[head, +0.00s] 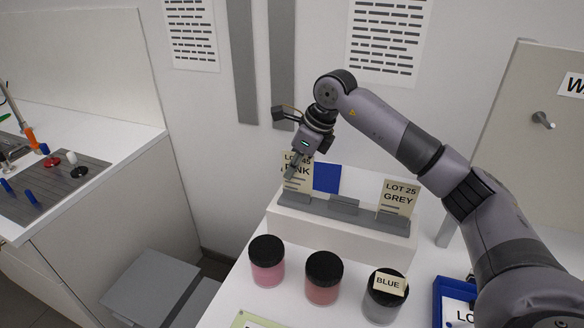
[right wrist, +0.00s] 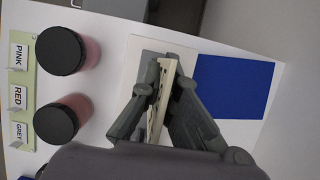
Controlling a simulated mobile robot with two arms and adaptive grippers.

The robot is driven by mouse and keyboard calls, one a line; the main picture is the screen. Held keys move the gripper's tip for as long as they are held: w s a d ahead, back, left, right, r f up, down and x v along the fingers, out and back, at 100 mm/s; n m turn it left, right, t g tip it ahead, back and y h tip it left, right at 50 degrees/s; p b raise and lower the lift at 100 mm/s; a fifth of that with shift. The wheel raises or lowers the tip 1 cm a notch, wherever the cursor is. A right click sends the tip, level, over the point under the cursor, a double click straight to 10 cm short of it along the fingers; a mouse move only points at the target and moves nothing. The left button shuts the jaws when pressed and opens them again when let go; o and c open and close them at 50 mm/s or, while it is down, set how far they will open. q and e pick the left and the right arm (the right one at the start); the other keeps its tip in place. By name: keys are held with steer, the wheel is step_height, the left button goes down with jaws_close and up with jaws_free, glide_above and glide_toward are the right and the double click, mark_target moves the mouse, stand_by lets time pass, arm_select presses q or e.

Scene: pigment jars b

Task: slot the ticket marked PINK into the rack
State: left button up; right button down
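The cream ticket marked PINK (head: 298,168) stands upright at the left end of the rack (head: 335,232), a white block with a grey slotted top. My right gripper (head: 291,172) is shut on this ticket; the right wrist view shows the ticket edge-on (right wrist: 163,98) between the fingers (right wrist: 166,100). Whether its lower edge is down in the slot cannot be told, as fingers cover part of it. A ticket marked GREY (head: 397,198) stands in the rack's right end. The rack's middle holds no ticket. My left gripper is not in view.
A blue panel (head: 327,178) is behind the rack. A blue tray (head: 437,300) holds a ticket at right.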

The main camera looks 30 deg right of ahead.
mark_target(292, 153)
steer(key=shift+f+b, duration=0.55)
steer(key=shift+f, duration=0.35)
steer(key=c, duration=1.7)
jaws_free()
steer(key=shift+r, duration=0.1)
steer(key=shift+r+p, duration=2.1)
steer(key=shift+r, duration=0.85)
